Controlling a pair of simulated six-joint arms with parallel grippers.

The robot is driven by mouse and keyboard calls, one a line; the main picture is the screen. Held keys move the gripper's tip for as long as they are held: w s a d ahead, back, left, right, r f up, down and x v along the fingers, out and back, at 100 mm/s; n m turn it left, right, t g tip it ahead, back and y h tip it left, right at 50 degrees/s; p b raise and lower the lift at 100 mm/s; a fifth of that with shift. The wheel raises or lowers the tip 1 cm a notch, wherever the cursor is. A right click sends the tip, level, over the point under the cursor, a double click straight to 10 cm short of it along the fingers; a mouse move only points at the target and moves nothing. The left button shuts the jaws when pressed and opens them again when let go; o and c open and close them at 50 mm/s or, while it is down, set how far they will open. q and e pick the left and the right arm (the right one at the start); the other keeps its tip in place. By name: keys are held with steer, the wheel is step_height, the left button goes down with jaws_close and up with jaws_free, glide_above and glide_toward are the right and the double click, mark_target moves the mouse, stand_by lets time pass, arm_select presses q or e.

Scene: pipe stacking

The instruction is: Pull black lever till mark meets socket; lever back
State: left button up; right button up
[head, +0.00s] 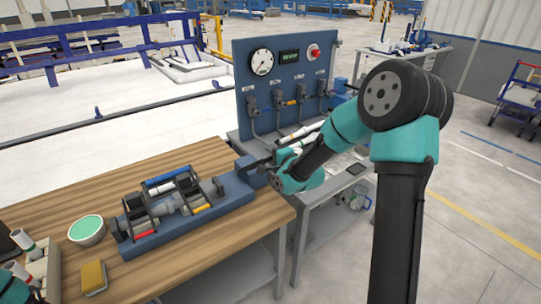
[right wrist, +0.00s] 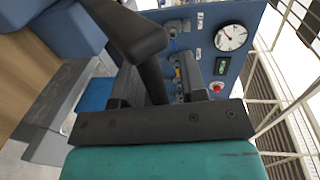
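The blue fixture (head: 160,240) lies on the wooden table, with black frames around a pale pipe and grey fitting (head: 182,203). The mark and socket edge are too small to make out. The black lever (head: 258,161) is at the fixture's right end, partly hidden by my right gripper (head: 276,160). In the right wrist view the black lever (right wrist: 130,32) comes in from the upper left and its bar runs down between my right gripper's fingers. A gap shows beside the bar, so the fingers look open around it. Only a bit of my left arm shows at lower left.
A blue panel (head: 285,72) with a gauge, display and red button stands behind, with a grey bench (head: 325,200) below. A green-filled bowl (head: 86,230) and a yellow sponge (head: 94,277) sit on the table's left. Bare wood lies in front of the fixture.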

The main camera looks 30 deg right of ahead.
steer(key=shift+c, duration=0.2)
jaws_close()
steer(key=shift+d, duration=0.1)
